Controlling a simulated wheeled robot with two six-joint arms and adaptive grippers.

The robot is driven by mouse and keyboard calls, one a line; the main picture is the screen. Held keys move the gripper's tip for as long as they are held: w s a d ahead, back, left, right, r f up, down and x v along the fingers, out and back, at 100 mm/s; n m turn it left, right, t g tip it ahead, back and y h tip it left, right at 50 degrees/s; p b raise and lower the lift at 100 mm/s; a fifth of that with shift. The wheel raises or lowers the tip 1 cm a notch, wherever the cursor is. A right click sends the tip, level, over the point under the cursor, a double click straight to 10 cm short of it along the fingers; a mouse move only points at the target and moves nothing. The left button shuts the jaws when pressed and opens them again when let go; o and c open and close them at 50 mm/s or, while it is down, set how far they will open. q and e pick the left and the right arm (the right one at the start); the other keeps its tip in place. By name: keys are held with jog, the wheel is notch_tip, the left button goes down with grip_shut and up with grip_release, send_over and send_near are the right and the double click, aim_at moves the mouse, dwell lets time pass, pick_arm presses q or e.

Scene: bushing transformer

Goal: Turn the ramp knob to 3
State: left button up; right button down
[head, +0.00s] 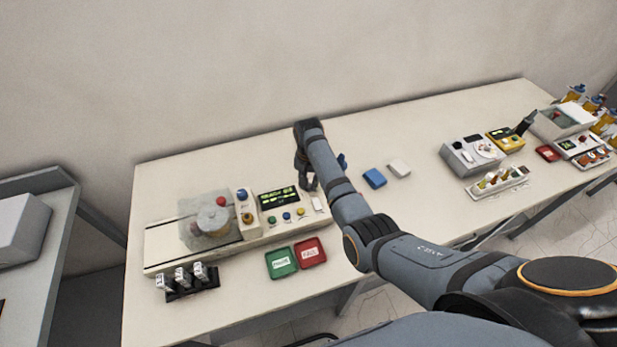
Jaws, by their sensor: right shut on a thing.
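The test unit (262,222) lies on the left part of the table, with a lit green display (279,197), several small coloured knobs or buttons below it and a clear cover at its left end. My right gripper (308,184) points down at the right end of its panel, beside the display. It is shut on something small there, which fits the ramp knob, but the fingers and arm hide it. No knob scale or number can be read. My left gripper is out of view.
Green (281,262) and red (310,252) labelled trays lie in front of the unit. A black rack (190,284) with several vials stands at front left. Blue (374,178) and white (399,168) blocks lie right of my arm. More devices (472,154) stand at far right.

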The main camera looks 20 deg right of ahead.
aim_at(309, 185)
jog(key=shift+m+p, duration=0.65)
jog(key=shift+m, duration=0.95)
jog(key=c, duration=1.1)
grip_release()
jog(key=shift+r, duration=0.25)
notch_tip(309, 185, up, 12)
jog(key=shift+f, duration=0.2)
